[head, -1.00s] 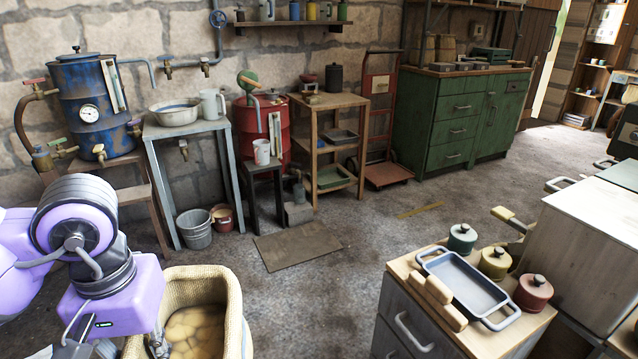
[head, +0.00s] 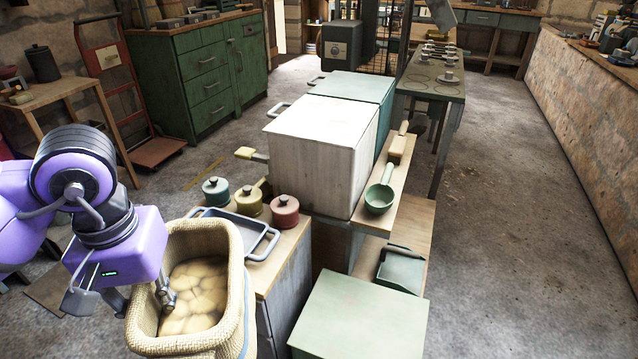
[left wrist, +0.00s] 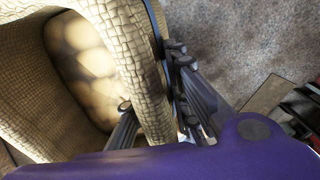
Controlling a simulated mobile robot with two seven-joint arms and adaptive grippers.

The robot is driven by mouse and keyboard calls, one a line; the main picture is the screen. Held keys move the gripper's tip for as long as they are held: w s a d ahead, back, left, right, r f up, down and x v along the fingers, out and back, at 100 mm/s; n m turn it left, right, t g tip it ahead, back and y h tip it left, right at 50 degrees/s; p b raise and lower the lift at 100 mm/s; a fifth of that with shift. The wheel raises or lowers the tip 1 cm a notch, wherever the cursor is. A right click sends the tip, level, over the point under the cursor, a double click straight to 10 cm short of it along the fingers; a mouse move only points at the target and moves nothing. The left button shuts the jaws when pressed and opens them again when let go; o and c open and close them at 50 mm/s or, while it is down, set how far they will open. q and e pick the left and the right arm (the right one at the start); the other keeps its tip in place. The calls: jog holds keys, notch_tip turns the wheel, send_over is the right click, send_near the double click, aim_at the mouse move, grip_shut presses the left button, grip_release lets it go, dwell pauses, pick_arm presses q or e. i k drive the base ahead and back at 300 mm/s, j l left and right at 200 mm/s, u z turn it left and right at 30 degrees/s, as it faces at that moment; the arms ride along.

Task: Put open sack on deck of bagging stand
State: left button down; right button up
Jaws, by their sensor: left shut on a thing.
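An open woven sack (head: 238,290) with a rolled rim, full of round tan lumps like potatoes, is at the lower left of the head view. My left gripper (head: 160,292) is shut on its left rim, one finger inside the mouth. In the left wrist view the sack (left wrist: 120,45) fills the left side, its wall between the fingers of my left gripper (left wrist: 155,100). The sack is upright, and its bottom is out of the head view. I cannot make out a bagging stand for certain. My right gripper is not in view.
A wooden-topped cabinet stands right behind the sack, with a grey tray (head: 225,222) and lidded pots (head: 285,210). A white box (head: 325,150) and a pale green box (head: 360,318) stand further right. The floor at the right (head: 500,230) is clear.

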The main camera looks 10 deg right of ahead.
aim_at(419, 215)
jog(key=l+z, duration=0.2)
jog(key=z, duration=0.3)
jog(key=l+z, duration=0.2)
jog(key=z, duration=0.3)
jog(key=i+l+z, duration=0.4)
jog(key=l+z, duration=0.2)
jog(key=l, duration=0.15)
jog(key=i+l+z, duration=0.2)
jog(key=i, duration=0.3)
jog(key=i+l+z, duration=0.2)
jog(key=i, duration=0.3)
jog(key=i+u, duration=0.5)
jog(key=i+l+u, duration=0.1)
jog(key=i+u, duration=0.6)
jog(key=u, duration=0.15)
jog(key=i+u, duration=0.25)
jog(key=u, duration=0.15)
jog(key=i+l+u, duration=0.1)
jog(key=i+u, duration=0.15)
jog(key=u, duration=0.15)
